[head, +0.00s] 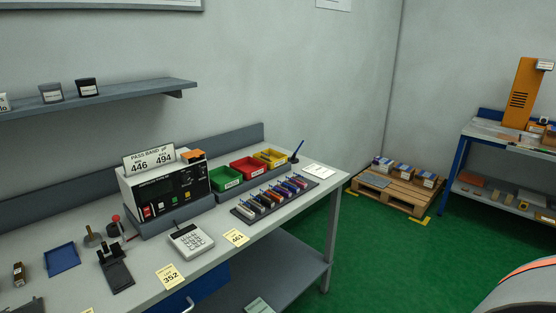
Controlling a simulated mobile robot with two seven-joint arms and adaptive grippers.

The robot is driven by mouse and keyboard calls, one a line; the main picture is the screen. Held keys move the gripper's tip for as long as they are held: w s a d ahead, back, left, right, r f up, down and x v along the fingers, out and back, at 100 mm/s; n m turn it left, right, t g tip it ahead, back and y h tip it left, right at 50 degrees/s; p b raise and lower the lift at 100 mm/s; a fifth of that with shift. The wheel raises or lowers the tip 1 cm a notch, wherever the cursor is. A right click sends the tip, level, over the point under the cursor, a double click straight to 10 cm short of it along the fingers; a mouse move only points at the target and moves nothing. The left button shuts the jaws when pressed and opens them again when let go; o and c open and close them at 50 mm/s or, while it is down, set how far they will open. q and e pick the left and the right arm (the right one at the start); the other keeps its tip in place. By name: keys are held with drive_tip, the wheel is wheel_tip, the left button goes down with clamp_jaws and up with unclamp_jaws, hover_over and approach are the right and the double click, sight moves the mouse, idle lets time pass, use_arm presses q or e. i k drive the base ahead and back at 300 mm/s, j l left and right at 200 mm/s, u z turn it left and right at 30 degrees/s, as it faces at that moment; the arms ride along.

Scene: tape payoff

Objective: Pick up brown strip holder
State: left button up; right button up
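A dark rack (243,214) near the right end of the workbench holds a row of several small coloured holders (273,196), among them blue, red and pale ones. They are too small for me to tell for certain whether one is brown. A small brown object (18,274) with a pale label stands apart at the far left of the bench; I cannot tell whether it is a strip holder. Neither of my grippers is in view.
The workbench (205,262) also carries a blue tray (62,257), a black fixture (115,268), a tester (165,190), a keypad (191,240) and green, red (249,168) and yellow bins. A pallet (395,192) sits on the green floor, which is otherwise largely clear.

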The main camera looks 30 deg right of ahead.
sight(265, 158)
drive_tip(key=i+l, duration=0.1)
drive_tip(key=l, duration=0.3)
drive_tip(key=l+z, duration=0.1)
drive_tip(key=l, duration=0.25)
drive_tip(key=i+l+z, duration=0.1)
drive_tip(key=l, duration=0.3)
drive_tip(key=i+l, duration=0.15)
drive_tip(key=l, duration=0.2)
drive_tip(key=i+l+z, duration=0.1)
drive_tip(key=l, duration=0.3)
